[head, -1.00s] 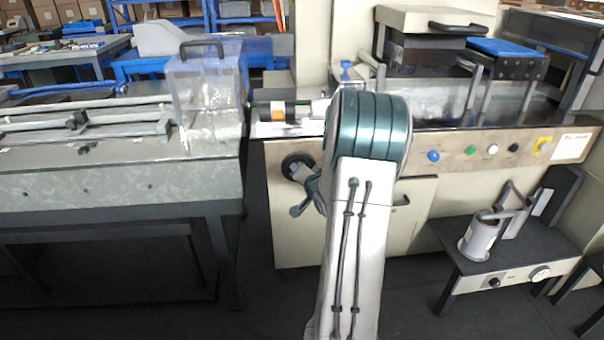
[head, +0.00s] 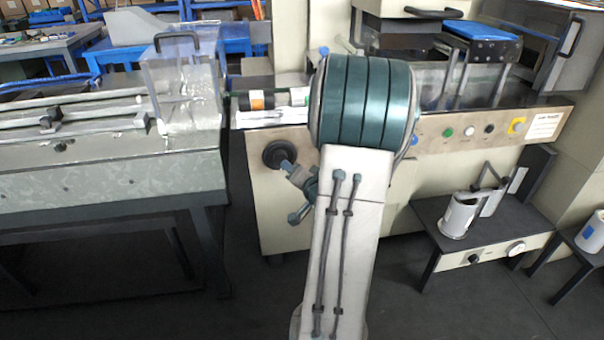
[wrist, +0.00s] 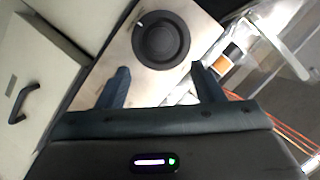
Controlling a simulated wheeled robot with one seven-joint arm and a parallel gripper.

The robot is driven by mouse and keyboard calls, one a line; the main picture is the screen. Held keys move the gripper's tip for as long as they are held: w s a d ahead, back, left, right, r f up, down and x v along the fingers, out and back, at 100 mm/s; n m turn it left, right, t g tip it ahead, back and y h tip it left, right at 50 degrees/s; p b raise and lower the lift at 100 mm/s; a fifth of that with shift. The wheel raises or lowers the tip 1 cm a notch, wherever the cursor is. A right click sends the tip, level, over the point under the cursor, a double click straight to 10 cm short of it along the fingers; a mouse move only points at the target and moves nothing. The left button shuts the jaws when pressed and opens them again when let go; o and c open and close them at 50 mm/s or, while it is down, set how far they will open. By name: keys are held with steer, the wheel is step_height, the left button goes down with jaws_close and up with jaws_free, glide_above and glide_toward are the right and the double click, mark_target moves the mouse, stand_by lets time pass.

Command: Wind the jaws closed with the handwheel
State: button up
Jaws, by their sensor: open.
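The handwheel is a dark round wheel (head: 279,154) on the cream front panel of the wrapping machine, left of my arm in the head view. In the wrist view the handwheel (wrist: 161,40) lies just beyond my fingertips, roughly centred between them. My gripper (wrist: 158,72) is open and empty, its two fingers apart. In the head view my gripper (head: 290,172) shows small beside the wheel, partly hidden by my arm. I cannot tell whether a finger touches the wheel. The machine's jaws cannot be made out.
A clear guard box (head: 185,85) stands on the infeed conveyor at left. Coloured buttons (head: 468,131) line the panel to the right. A low dark stand (head: 490,235) with a metal canister (head: 460,216) stands at lower right. Dark floor is clear below the wheel.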

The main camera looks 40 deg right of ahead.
steer(key=shift+v, duration=1.55)
